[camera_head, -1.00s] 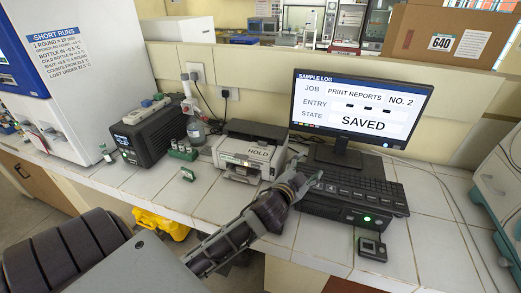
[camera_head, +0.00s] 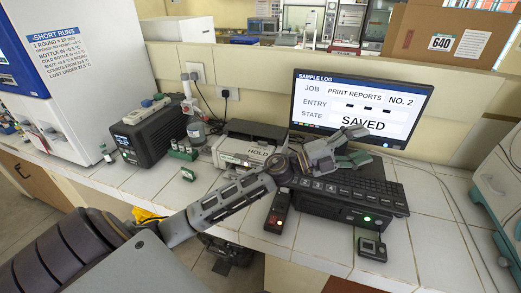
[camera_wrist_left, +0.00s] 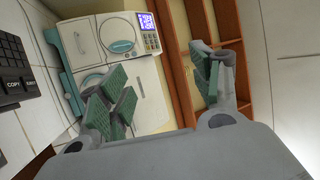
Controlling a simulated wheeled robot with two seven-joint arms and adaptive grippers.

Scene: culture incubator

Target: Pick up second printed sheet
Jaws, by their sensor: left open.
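The printer (camera_head: 240,147), labelled HOLD, stands on the bench, its front partly hidden by my left arm. I cannot make out a printed sheet in either view. My left gripper (camera_head: 360,146) is open above the back of the keyboard (camera_head: 345,187), in front of the monitor (camera_head: 360,105), to the right of the printer. In the left wrist view, its green-padded fingers (camera_wrist_left: 165,88) are spread apart with nothing between them. The monitor reads PRINT REPORTS, NO. 2, SAVED. My right gripper is not in view.
A black unit with a green light (camera_head: 368,219) sits under the keyboard. A dark handheld device (camera_head: 278,213) and a small box (camera_head: 372,249) lie near the bench front. A black block-shaped device (camera_head: 150,133) stands left. Bare tiles (camera_head: 440,240) lie right.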

